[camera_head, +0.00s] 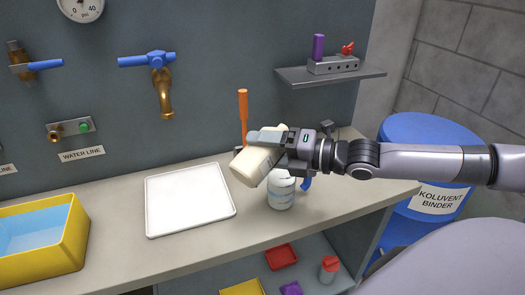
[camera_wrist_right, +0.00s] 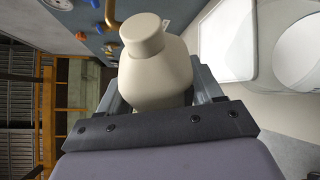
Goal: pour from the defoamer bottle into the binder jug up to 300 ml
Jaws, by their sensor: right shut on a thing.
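My left gripper is not in view.
A white tray (camera_head: 189,200) lies left of the jug. A yellow bin (camera_head: 72,240) with blue inside stands at far left. An orange-handled tool (camera_head: 243,110) rises behind the bottle. A wall shelf (camera_head: 300,80) is above, and a blue drum (camera_head: 432,145) stands at right.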

